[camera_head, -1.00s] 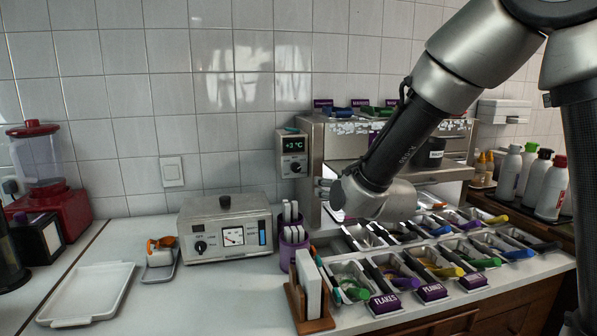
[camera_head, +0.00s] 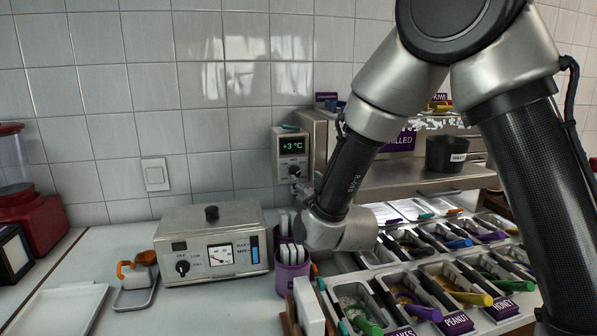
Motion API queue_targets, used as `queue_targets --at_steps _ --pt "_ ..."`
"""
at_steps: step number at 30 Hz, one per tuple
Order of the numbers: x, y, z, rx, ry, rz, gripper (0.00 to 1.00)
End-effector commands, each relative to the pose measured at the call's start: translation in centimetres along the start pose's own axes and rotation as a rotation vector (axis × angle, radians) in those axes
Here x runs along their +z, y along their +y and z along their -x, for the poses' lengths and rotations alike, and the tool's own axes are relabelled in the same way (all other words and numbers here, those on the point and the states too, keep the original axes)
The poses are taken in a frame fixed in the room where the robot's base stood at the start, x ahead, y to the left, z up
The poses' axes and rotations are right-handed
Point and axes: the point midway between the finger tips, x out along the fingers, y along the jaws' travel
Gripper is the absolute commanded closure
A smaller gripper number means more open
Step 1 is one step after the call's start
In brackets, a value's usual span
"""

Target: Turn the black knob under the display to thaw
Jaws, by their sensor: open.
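A small wall unit (camera_head: 291,157) has a dark display (camera_head: 291,145) reading +3 °C in green. The black knob (camera_head: 294,170) sits below the display on the unit's face; its lower part is hard to make out, and I cannot read its setting. My gripper (camera_head: 299,190) reaches up and left toward the knob from below right, just under the unit. Its jaws are open and seem empty. The fingertips are small and partly merge with the unit, so I cannot tell if they touch the knob.
A metal box (camera_head: 203,223) with its own black knob and gauge stands on the counter at left. A purple cup (camera_head: 291,277) with white handles stands below my gripper. A metal shelf (camera_head: 415,181) is close on the right, above rows of topping trays. The tiled wall is behind.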

Motion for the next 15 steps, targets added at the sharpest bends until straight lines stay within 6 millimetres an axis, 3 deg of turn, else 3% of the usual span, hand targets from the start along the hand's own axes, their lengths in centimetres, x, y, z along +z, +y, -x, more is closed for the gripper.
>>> queue_targets --at_steps 5,15 --pt "0.0 -0.2 -1.7 0.001 0.008 0.002 0.5" --pt "0.0 -0.1 -6.9 0.001 0.007 0.001 0.5"
